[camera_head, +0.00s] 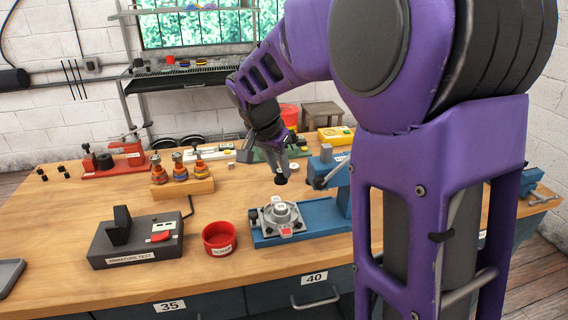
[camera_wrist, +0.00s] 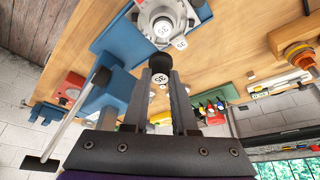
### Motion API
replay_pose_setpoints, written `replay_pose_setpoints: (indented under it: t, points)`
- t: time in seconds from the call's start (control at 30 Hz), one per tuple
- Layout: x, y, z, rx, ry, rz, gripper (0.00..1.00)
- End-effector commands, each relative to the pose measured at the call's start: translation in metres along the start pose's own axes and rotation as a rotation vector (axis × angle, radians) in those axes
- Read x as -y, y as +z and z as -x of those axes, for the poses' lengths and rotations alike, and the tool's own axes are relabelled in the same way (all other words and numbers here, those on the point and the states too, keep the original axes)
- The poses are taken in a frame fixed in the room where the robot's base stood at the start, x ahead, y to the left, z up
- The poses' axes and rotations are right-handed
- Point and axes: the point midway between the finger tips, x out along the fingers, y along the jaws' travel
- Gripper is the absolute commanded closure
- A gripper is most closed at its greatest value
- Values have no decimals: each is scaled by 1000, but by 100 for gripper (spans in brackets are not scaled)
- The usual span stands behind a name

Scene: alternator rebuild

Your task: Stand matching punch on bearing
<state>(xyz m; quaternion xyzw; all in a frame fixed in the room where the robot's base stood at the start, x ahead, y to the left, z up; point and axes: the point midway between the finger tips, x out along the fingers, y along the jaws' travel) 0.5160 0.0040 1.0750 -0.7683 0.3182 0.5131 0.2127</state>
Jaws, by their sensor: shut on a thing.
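My gripper (camera_head: 281,168) is shut on a short black punch (camera_head: 281,180), above the bench and up and behind the bearing. In the wrist view the black punch (camera_wrist: 160,62) sits between the fingertips of my gripper (camera_wrist: 163,75). The bearing (camera_head: 279,208) lies in a grey metal housing on a blue fixture (camera_head: 268,241). It carries a white label that appears to read 35, and it also shows at the top of the wrist view (camera_wrist: 163,26). The punch and the bearing are apart. Any size mark on the punch is unclear.
A blue press (camera_head: 332,172) stands close right of my gripper. A red bowl (camera_head: 219,238) and an armature tester (camera_head: 137,239) are left of the fixture. A wooden block (camera_head: 182,190) holds several coloured tools.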

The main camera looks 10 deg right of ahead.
Motion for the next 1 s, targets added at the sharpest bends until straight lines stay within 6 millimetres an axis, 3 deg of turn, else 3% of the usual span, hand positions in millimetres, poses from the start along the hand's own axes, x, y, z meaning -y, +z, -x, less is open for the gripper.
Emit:
replay_pose_setpoints:
  t: [0.6, 1.0]
  points:
    - [0, 17, -42, 0, 0, 1, 100]
    - [0, 18, -45, -1, -1, 0, 100]
